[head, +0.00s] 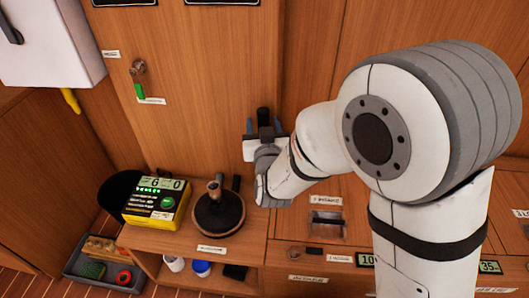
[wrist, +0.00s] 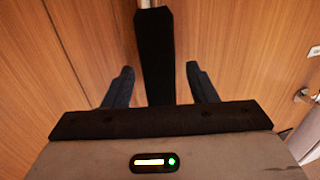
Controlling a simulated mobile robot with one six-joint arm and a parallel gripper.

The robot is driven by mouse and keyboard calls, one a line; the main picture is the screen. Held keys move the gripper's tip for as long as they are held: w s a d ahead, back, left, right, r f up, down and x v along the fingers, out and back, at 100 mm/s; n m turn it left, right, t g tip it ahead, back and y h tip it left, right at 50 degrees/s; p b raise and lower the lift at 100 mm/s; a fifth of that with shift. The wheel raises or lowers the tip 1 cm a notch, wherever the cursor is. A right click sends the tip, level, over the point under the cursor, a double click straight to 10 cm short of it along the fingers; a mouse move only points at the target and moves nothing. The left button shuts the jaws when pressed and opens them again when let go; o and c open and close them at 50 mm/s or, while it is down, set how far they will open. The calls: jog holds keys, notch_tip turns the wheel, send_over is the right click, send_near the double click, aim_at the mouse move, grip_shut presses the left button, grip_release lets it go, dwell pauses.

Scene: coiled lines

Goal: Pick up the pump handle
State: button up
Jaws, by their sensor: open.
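My gripper (head: 264,128) is in front of the wooden panel in the head view, its fingers pointing up in the picture. In the wrist view its two dark fingers (wrist: 158,85) are spread apart. A long black bar (wrist: 155,50) lies between them, reaching past the fingertips; it looks like the pump handle, but I cannot be sure. A gap shows on each side of it, and its lower end is hidden behind the palm. In the head view a dark upright piece (head: 263,116) shows between the fingers. A round dark pump-like base (head: 219,212) with a brown stub stands on the shelf.
A yellow and black meter (head: 155,202) stands left of the round base on the wooden shelf (head: 250,250). A grey tray (head: 75,265) with small items is on the floor at lower left. Labelled drawers (head: 325,225) lie right, partly behind my arm. A white box (head: 50,40) hangs upper left.

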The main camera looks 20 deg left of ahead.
jog(key=shift+w, duration=0.1)
grip_shut()
dwell(0.5)
jog(key=shift+r, duration=0.1)
jog(key=shift+s+r+p, duration=0.2)
jog(key=shift+r+p, duration=0.3)
notch_tip(320, 180, up, 10)
jog(key=p, duration=0.3)
jog(key=shift+r+p, duration=0.15)
jog(key=shift+p, duration=0.25)
jog(key=s+a+b+v, duration=0.1)
jog(key=a+b+v, duration=0.1)
jog(key=v, duration=0.7)
jog(key=s+a+b+v, duration=0.1)
jog(key=b+v, duration=0.2)
jog(key=v, duration=0.7)
jog(key=shift+s+a+b, duration=0.2)
jog(key=shift+a+b, duration=0.15)
jog(key=shift+r, duration=0.1)
